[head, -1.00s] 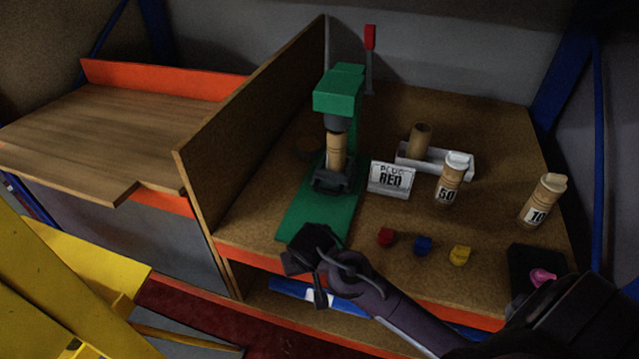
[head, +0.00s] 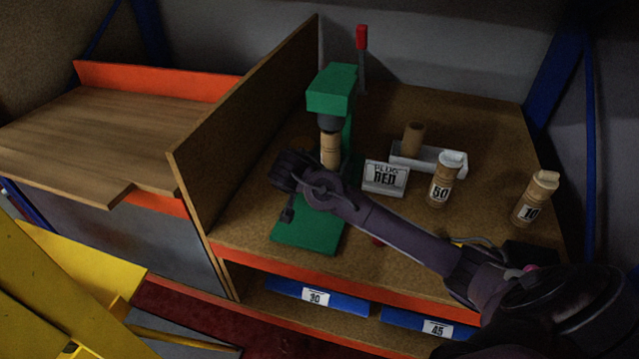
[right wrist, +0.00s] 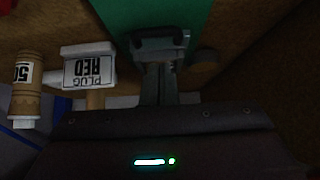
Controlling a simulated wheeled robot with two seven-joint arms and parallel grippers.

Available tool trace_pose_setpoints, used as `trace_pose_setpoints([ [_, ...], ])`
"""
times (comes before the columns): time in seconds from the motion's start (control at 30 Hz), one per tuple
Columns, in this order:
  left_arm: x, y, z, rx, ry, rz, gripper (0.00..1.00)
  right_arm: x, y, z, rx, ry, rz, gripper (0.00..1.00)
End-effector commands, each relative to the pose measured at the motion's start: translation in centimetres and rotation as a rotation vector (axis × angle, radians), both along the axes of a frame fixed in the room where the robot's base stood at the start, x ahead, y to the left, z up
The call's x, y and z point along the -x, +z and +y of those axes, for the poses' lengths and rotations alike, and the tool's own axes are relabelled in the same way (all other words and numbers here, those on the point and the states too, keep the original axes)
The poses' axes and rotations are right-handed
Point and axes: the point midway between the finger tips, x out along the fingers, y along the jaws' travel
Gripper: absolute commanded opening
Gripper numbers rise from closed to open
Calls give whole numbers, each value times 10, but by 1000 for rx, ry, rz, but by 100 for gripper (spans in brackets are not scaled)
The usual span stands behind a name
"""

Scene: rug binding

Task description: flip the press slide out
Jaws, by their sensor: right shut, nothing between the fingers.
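The green press (head: 330,90) stands on its green base plate (head: 308,238), with a tan tube (head: 330,150) upright under its dark ram. My right gripper (head: 287,214) is shut and empty, over the left side of the base plate in front of the tube. My arm hides the dark slide at the tube's foot in the head view. In the right wrist view, a dark bracket-like part, apparently the slide (right wrist: 172,39), lies against the green plate just beyond my shut fingers (right wrist: 160,68). Whether they touch it I cannot tell. My left gripper is out of view.
The "PLUG RED" sign (head: 385,178) stands right of the press, near a white holder (head: 425,156) with a tan tube. Capped tubes marked 50 (head: 441,185) and 10 (head: 533,202) stand further right. A wooden partition (head: 240,140) rises on the left.

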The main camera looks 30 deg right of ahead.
Motion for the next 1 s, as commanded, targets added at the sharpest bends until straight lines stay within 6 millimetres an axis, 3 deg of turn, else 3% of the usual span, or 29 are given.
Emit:
trace_pose_setpoints([
  [0.17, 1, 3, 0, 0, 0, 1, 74, -4, -7, -5, 1, 0, 3, 0],
  [0.63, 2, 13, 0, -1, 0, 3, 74, -39, -64, -44, 1, 0, 1, 0],
  [1.0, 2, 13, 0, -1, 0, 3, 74, -45, -74, -50, -1, 2, -1, 0],
])
